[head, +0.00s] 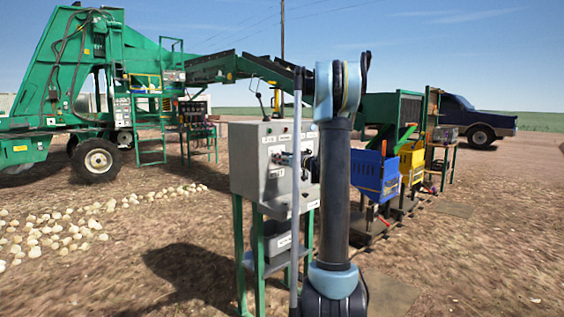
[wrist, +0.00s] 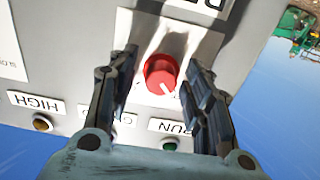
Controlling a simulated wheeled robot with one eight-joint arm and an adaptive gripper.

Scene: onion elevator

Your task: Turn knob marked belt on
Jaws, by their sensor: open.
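A red round knob (wrist: 161,73) with a white pointer line is on a pale plate of the grey control box. In the wrist view the picture is turned, so the labels read upside down. My gripper (wrist: 168,62) is open, with one finger on each side of the knob and a gap visible on both sides.
A blue bin (head: 372,178) and yellow bin (head: 411,165) stand behind my arm. Onions (head: 60,232) lie on the ground left.

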